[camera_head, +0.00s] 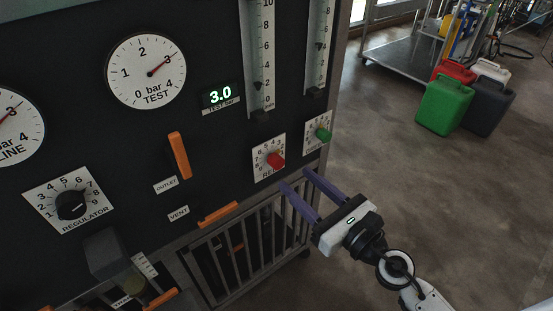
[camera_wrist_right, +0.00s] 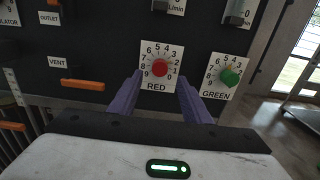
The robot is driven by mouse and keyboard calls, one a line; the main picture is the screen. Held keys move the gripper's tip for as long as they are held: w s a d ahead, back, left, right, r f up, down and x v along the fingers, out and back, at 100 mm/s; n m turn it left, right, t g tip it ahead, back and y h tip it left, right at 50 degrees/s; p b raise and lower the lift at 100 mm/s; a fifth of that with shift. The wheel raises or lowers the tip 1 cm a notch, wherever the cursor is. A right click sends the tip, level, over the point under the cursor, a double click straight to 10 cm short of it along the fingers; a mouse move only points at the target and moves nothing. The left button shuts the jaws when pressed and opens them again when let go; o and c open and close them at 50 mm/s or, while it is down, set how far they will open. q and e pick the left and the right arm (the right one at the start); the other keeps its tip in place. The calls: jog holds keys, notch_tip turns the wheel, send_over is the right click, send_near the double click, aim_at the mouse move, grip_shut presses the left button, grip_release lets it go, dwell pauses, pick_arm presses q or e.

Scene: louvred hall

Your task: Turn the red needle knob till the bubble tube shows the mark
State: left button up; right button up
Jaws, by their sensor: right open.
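The red needle knob (camera_head: 276,160) sits on a white numbered dial plate low on the black panel. In the right wrist view the red knob (camera_wrist_right: 160,68) is ahead, above the plate's RED label. My right gripper (camera_head: 296,178) is open, its two purple fingers pointing at the panel just below and in front of the red knob, apart from it. Nothing is between the fingers. The bubble tube (camera_head: 260,45) above the red knob has a scale up to 10, with a dark float near the low end, around 2. My left gripper is not in view.
A green knob (camera_head: 323,134) on its own dial is close right of the red one, under a second tube (camera_head: 319,45). Orange handles (camera_head: 179,155) and a black regulator knob (camera_head: 71,205) are left. The TEST readout (camera_head: 221,96) shows 3.0. Floor at right is open before jerrycans (camera_head: 443,106).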

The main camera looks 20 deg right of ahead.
aim_at(280, 165)
jog(key=shift+p+x, duration=0.6)
jog(key=shift+x, duration=3.2)
grip_shut()
